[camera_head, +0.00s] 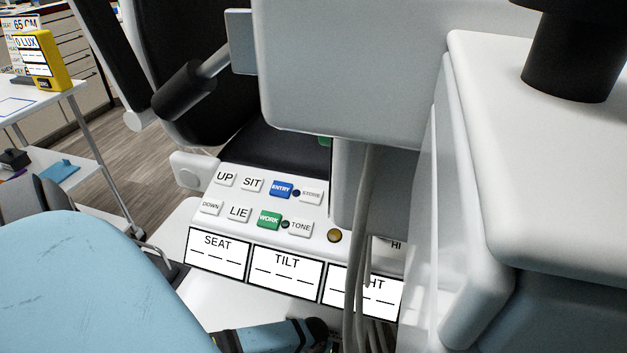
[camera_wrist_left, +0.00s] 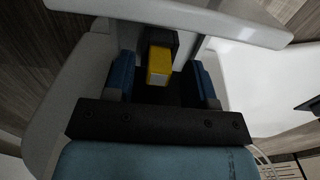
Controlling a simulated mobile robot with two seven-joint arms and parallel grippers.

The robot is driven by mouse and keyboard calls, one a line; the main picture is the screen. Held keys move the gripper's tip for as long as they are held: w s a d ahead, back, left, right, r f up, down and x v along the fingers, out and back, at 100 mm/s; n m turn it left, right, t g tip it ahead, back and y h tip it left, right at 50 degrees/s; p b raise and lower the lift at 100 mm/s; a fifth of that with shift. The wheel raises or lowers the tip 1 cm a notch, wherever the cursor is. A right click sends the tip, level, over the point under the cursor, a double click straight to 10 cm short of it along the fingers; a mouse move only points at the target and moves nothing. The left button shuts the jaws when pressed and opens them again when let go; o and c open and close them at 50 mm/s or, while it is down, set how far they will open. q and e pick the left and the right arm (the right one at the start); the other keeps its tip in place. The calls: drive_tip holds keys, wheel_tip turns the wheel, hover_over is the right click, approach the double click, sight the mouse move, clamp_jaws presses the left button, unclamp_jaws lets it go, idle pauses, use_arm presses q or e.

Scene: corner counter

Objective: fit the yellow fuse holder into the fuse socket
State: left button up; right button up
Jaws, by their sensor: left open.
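The yellow fuse holder (camera_wrist_left: 158,63) shows in the left wrist view as a small block with a pale end face. It lies between the two blue fingers of my left gripper (camera_wrist_left: 163,72), with a gap on each side. A dark block (camera_wrist_left: 161,38) is right behind the holder; I cannot tell whether it is the fuse socket or whether the holder sits in it. In the head view, part of my left gripper (camera_head: 290,334) shows at the bottom edge, below the labelled panel. The holder is hidden there. My right gripper is not in view.
A white control panel (camera_head: 255,210) with buttons and label cards is at the centre of the head view. Grey cables (camera_head: 362,240) hang beside it. A large white housing (camera_head: 550,130) fills the right. A white table (camera_head: 45,98) with a yellow meter (camera_head: 42,62) stands far left.

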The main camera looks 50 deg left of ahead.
use_arm(q)
wheel_tip(320, 180, up, 2)
drive_tip(key=shift+r+p, duration=0.2)
drive_tip(key=shift+p, duration=0.55)
wheel_tip(320, 180, up, 4)
drive_tip(key=shift+r+p, duration=0.1)
drive_tip(key=shift+p, duration=1.05)
drive_tip(key=shift+r+p, duration=1.35)
drive_tip(key=shift+r, duration=1.45)
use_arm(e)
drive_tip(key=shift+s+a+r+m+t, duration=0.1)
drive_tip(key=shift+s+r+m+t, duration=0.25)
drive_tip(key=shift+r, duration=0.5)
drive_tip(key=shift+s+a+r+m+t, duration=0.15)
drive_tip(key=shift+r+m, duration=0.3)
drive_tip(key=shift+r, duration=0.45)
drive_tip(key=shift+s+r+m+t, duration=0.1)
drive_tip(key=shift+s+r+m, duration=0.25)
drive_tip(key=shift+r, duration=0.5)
